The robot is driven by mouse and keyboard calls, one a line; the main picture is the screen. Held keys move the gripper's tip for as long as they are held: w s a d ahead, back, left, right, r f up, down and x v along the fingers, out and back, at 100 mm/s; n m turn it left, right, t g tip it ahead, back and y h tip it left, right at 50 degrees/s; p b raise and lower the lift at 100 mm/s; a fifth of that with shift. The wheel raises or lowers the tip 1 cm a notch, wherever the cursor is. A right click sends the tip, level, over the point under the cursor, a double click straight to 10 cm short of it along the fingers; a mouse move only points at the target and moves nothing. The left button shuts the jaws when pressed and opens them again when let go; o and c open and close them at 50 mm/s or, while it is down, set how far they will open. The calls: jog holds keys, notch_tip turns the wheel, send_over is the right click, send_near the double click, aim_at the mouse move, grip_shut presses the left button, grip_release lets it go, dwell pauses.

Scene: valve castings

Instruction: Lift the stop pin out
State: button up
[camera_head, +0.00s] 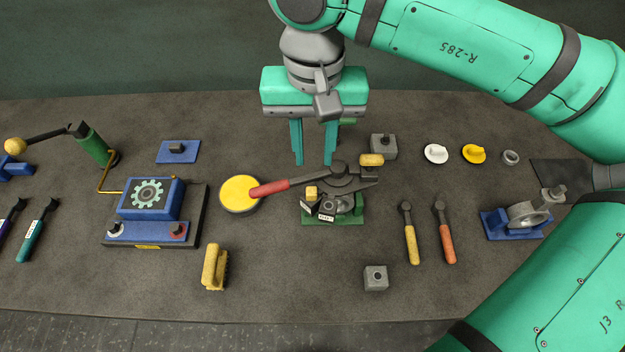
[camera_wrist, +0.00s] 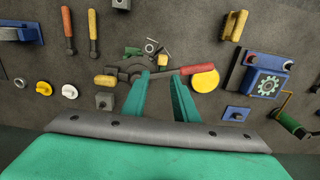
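The valve casting (camera_head: 345,205) stands on a green base (camera_head: 340,221) at the middle of the bench, with a dark lever plate and a red handle (camera_head: 282,186) over it. A small yellow piece (camera_head: 311,193) stands at its left front; it also shows in the wrist view (camera_wrist: 162,60). A yellow grip (camera_head: 371,160) sits at the lever's right end. I cannot tell which yellow piece belongs to the stop pin. My gripper (camera_head: 313,163) points down, open and empty, behind the casting. Its two fingers show apart in the wrist view (camera_wrist: 158,78).
A yellow disc (camera_head: 240,194) lies by the handle's left end. A blue gear unit (camera_head: 150,197) stands left. A grey block (camera_head: 384,147) stands behind right, close to my gripper. Two hand tools (camera_head: 409,233) and a blue-based fixture (camera_head: 515,222) are right. The front bench is mostly clear.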

send_over(311, 188)
jog(key=f, duration=0.4)
jog(key=shift+s+f, duration=0.2)
jog(key=shift+f, duration=0.1)
jog(key=shift+w+f, duration=0.15)
jog(key=shift+f, duration=2.45)
grip_shut()
